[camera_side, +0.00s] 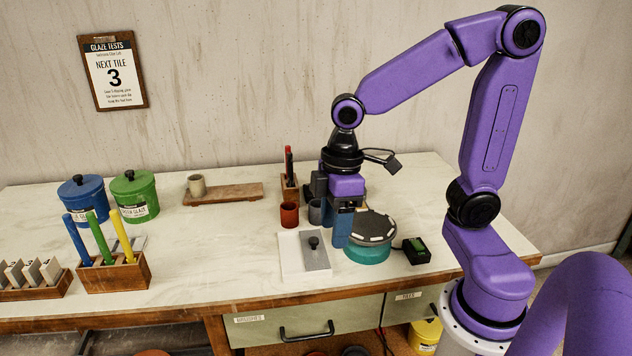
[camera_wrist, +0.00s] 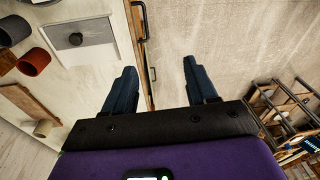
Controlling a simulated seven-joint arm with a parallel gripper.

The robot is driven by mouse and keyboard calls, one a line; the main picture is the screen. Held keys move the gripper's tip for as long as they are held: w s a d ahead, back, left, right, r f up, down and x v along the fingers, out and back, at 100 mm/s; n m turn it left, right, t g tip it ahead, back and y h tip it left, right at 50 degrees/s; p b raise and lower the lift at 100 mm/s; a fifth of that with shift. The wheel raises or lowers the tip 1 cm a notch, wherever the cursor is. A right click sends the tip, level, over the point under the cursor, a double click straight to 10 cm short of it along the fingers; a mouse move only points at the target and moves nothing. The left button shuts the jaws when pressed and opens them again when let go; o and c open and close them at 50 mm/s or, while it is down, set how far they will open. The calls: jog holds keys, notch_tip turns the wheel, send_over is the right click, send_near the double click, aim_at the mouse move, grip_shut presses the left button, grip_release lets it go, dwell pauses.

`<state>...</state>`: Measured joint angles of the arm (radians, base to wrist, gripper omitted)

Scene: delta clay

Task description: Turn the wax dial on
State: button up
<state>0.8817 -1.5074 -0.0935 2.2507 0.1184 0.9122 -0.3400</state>
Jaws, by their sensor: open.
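I see no label that marks the wax dial. A dark round knob (camera_side: 313,243) stands on a grey and white panel (camera_side: 291,255) lying on the table; the knob also shows at the upper left of the wrist view (camera_wrist: 75,39). A small black box with a green patch (camera_side: 416,250) sits right of a teal round drum (camera_side: 367,253). I cannot tell which of these carries the dial. My gripper (camera_side: 342,242) points down between the panel and the drum, its blue fingers apart and empty. In the wrist view, my gripper (camera_wrist: 160,70) has nothing between its fingers.
A red cup (camera_side: 289,214), a grey cup (camera_side: 315,211) and a pen holder (camera_side: 289,188) stand close behind the panel. Blue (camera_side: 81,199) and green jars (camera_side: 135,195) and a wooden tool block (camera_side: 114,274) stand at left. The table's front middle is clear.

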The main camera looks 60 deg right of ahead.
jog(key=w+d+m+t+y, duration=0.1)
jog(key=w+d+m+t, duration=0.15)
jog(key=w+d, duration=1.25)
jog(key=w+d+m+t, duration=0.1)
jog(key=w+d+m, duration=0.15)
jog(key=d, duration=0.75)
jog(key=w+d+m+t, duration=0.1)
jog(key=w+d, duration=0.3)
jog(key=d, duration=0.7)
jog(key=shift+h, duration=0.3)
jog(key=x, duration=1.7)
jog(key=shift+s+a+f, duration=0.2)
jog(key=shift+s+f, duration=0.1)
jog(key=shift+f, duration=0.1)
jog(key=c, duration=1)
